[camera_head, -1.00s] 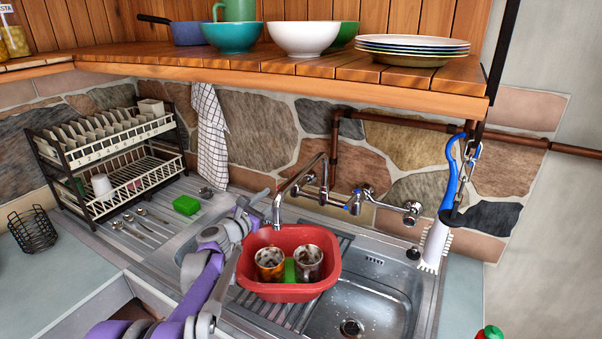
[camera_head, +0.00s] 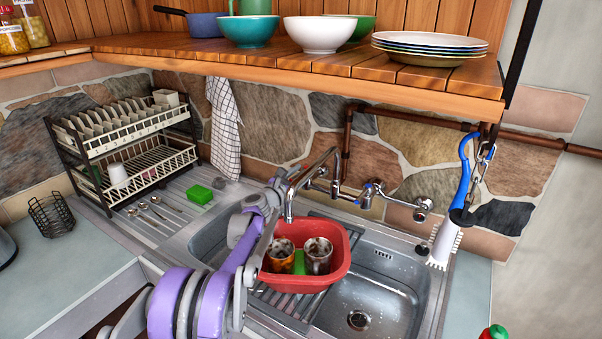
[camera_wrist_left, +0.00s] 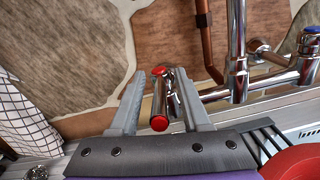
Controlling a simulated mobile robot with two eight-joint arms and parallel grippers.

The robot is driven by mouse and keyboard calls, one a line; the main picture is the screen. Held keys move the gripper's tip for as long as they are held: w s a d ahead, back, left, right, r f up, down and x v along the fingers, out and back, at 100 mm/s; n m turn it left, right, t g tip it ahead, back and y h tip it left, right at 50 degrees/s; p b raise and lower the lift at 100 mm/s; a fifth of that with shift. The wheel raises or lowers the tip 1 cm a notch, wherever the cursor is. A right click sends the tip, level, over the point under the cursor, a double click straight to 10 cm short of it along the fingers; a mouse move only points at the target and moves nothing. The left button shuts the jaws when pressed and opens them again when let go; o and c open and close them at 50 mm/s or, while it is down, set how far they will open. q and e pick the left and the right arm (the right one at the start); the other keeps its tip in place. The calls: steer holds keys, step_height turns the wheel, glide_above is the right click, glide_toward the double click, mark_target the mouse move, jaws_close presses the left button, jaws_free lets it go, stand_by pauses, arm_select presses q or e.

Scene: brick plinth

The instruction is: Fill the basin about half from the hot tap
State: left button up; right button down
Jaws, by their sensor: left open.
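The red basin (camera_head: 340,278) sits in the sink over a ribbed rack, holding two mugs (camera_head: 318,256) and a green sponge (camera_head: 299,262). The chrome spout (camera_head: 289,205) hangs over the basin's back left; no stream shows. The red-capped hot tap (camera_wrist_left: 160,123) stands between the fingers of my open left gripper (camera_wrist_left: 160,98) in the left wrist view; I cannot tell whether they touch it. In the head view my left gripper (camera_head: 279,180) is at the wall left of the spout and hides the hot tap. The blue-marked tap (camera_head: 368,191) is further right. My right gripper is out of view.
A dish rack (camera_head: 125,150), spoons and a green sponge (camera_head: 200,194) are on the left drainer. A hanging checked towel (camera_head: 224,130) is behind my arm. A shelf (camera_head: 330,75) with bowls and plates overhangs the taps. A brush (camera_head: 445,240) hangs at right.

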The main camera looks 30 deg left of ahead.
arm_select(q)
jaws_close()
steer(key=shift+s, duration=0.1)
stand_by(1.3)
